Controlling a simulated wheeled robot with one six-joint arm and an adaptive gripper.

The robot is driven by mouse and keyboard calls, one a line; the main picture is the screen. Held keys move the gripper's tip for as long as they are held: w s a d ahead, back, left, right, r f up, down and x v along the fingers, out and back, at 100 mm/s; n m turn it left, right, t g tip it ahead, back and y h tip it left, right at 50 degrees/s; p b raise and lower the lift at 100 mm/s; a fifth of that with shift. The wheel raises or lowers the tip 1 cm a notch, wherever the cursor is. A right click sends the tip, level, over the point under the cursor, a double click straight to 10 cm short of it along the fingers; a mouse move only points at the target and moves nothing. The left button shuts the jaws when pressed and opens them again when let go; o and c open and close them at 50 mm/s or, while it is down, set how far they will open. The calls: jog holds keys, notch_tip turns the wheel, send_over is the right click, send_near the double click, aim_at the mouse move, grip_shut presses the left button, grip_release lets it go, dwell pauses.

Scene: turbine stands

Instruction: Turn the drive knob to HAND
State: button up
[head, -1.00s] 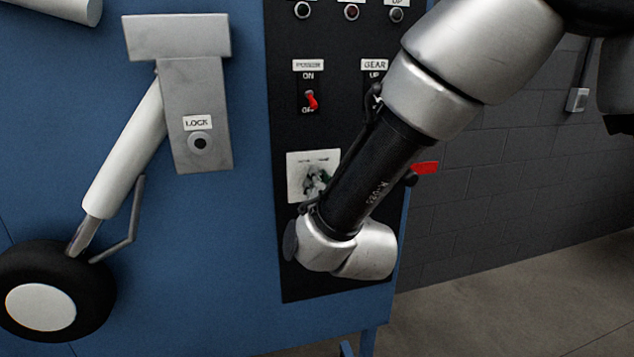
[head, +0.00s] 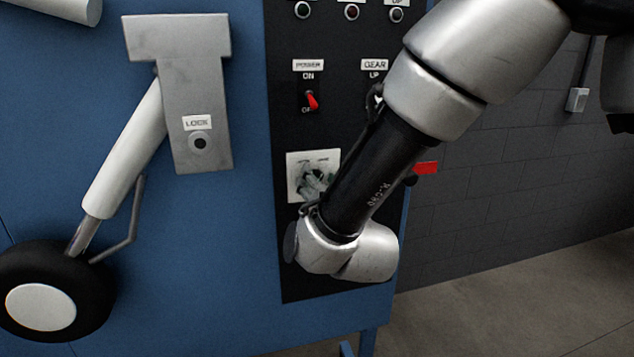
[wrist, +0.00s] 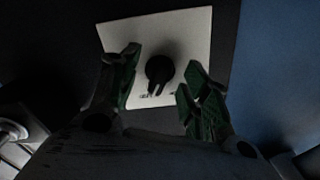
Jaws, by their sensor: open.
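The drive knob (wrist: 159,70) is a round black knob with a pointer bar, on a white square plate (wrist: 188,30) in the dark panel. In the head view the plate (head: 294,178) shows below the POWER switch, and my arm and gripper hide most of the knob. My gripper (wrist: 158,80) is open, with its green-padded fingers on either side of the knob. A gap shows between each finger and the knob. The small labels on the plate are too blurred to read.
A GEAR label (head: 375,65) sits beside my arm. A grey LOCK bracket (head: 180,90) and a landing-gear wheel (head: 40,307) are at left on the blue stand. A red tag (head: 425,168) sticks out at the panel's right edge.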

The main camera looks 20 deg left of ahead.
jog(key=shift+v, duration=2.3)
jog(key=s+a+f+n+g, duration=0.1)
jog(key=s+f+n+g, duration=0.15)
jog(key=f, duration=0.25)
jog(key=s+a+f+n+g, duration=0.1)
jog(key=s+a+f+g, duration=0.1)
jog(key=f+g, duration=0.25)
jog(key=s+d+f+n+g+h, duration=0.2)
jog(key=s+d+f+g, duration=0.2)
jog(key=s+d, duration=0.1)
jog(key=s+d+r+m+h, duration=0.1)
jog(key=d+r, duration=0.4)
jog(key=d, duration=1.1)
jog(key=s+d+r+m+h, duration=0.2)
jog(key=d+r, duration=0.4)
jog(key=d, duration=1.1)
jog(key=s+d+r+m+h, duration=0.2)
jog(key=d+r+m+h, duration=0.2)
jog(key=d, duration=1.3)
jog(key=shift+r, duration=0.8)
